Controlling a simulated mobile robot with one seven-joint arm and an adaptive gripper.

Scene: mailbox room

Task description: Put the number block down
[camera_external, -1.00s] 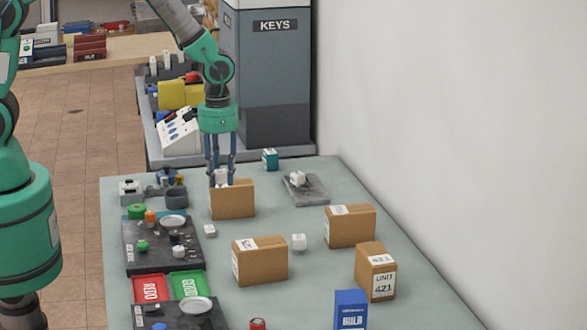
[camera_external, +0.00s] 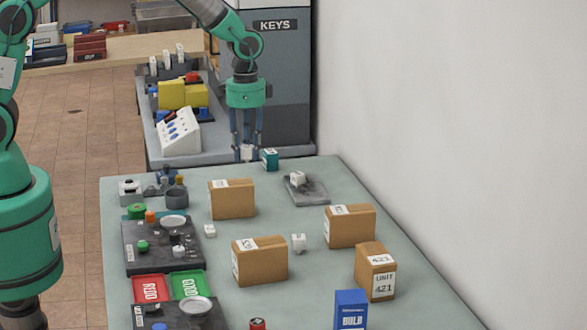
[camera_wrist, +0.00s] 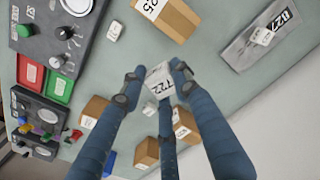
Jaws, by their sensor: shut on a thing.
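In the wrist view the plate (camera_wrist: 238,54) is at the upper right. Loose white blocks (camera_external: 210,231) (camera_external: 298,242) stand on the table.
Cardboard boxes stand at the far middle (camera_external: 232,199), centre (camera_external: 259,261) and right (camera_external: 350,227). Dark panels (camera_external: 135,260) and red and green trays (camera_external: 188,284) line the left side. A KEYS cabinet (camera_external: 270,90) stands behind. Bare table lies between the far box and the plate.

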